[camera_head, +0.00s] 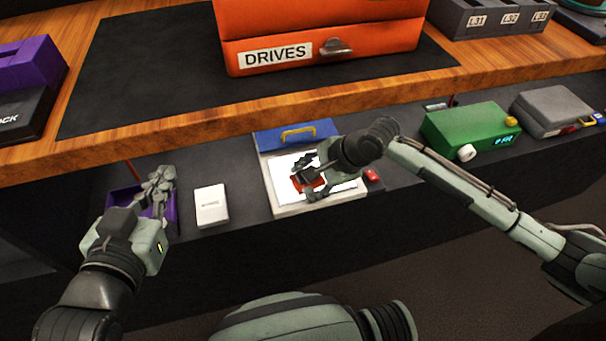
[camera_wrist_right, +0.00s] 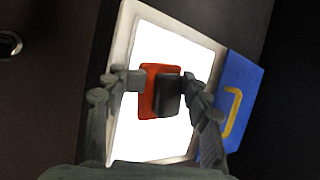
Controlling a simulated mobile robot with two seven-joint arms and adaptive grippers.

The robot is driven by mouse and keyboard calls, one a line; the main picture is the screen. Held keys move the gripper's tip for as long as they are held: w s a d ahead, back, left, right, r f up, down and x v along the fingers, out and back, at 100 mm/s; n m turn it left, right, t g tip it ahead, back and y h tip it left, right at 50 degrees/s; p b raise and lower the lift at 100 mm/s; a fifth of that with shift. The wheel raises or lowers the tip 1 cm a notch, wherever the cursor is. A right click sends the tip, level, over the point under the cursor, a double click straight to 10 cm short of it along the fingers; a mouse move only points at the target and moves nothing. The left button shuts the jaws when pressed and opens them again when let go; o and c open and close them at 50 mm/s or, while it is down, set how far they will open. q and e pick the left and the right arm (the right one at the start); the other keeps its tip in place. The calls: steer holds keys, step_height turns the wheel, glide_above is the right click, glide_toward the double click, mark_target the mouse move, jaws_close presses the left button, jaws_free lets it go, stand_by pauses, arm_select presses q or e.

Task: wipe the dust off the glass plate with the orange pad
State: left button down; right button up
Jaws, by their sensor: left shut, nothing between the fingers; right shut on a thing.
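The glass plate (camera_head: 286,165) glows white in a pale frame on the lower shelf; it also fills much of the right wrist view (camera_wrist_right: 150,37). The orange pad (camera_wrist_right: 149,98), with a dark block-shaped handle (camera_wrist_right: 171,96), is over the middle of the plate. My right gripper (camera_head: 308,180) is shut on the pad, its fingers on both sides of it. I cannot tell whether the pad touches the glass. No dust can be made out on the bright surface. My left gripper (camera_head: 161,187) is shut and empty, over a purple tray (camera_head: 120,201).
A blue lid with a yellow handle (camera_head: 325,130) adjoins the plate's far side. A white box (camera_head: 211,205) stands left of the plate, a red object (camera_head: 373,175) right of it. A green device (camera_head: 470,130) stands further right. The wooden upper shelf (camera_head: 190,133) overhangs behind.

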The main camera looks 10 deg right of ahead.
mark_target(283, 163)
steer(key=shift+s, duration=1.5)
steer(key=shift+a+f, duration=0.1)
steer(key=shift+a, duration=0.65)
jaws_close()
steer(key=shift+w+a+r, duration=0.1)
steer(key=shift+w, duration=2.4)
steer(key=shift+w+r, duration=0.1)
steer(key=shift+w, duration=2.4)
